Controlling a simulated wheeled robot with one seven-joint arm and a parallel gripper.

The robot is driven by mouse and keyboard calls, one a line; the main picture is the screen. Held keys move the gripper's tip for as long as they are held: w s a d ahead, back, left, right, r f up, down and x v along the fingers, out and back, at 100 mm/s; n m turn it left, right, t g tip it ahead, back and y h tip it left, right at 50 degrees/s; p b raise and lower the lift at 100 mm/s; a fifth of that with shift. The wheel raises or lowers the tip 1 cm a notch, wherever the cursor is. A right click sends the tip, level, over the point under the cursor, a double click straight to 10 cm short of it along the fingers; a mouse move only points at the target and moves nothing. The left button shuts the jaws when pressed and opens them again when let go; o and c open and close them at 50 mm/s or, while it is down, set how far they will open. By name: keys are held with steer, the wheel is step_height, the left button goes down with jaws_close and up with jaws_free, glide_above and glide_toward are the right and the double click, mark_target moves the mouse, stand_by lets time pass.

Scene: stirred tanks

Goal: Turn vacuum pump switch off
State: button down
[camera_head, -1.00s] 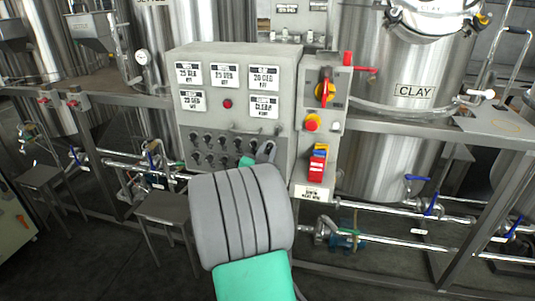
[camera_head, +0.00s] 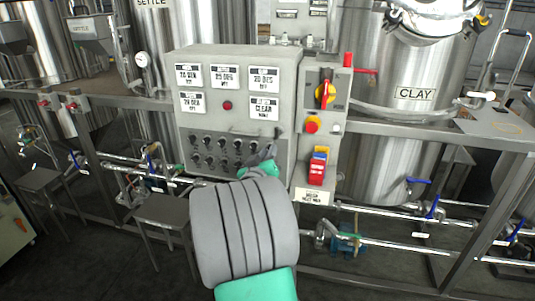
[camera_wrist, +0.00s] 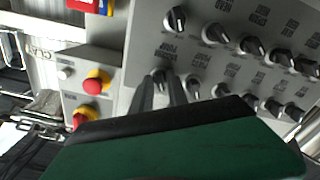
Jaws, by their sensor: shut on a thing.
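The grey control panel (camera_head: 232,112) carries rows of black rotary switches with small labels, too small or blurred to read surely. In the wrist view my gripper (camera_wrist: 161,88) has its two dark fingers closed on either side of one black switch knob (camera_wrist: 159,74) at the end of its row. The label by this knob appears rotated, and I cannot confirm that it names the vacuum pump. In the head view my gripper (camera_head: 262,158) is at the lower right of the panel's switch rows, and my arm hides part of the panel's lower edge.
Neighbouring knobs (camera_wrist: 193,85) sit close to my fingers. A red emergency button (camera_wrist: 93,86) on yellow is nearby. Steel tanks (camera_head: 385,160), pipes and a stool (camera_head: 162,212) surround the panel.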

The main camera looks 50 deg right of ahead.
steer(key=shift+n, duration=0.3)
steer(key=c, duration=1.5)
jaws_free()
steer(key=b+v, duration=0.1)
steer(key=v, duration=0.7)
steer(key=shift+d, duration=0.1)
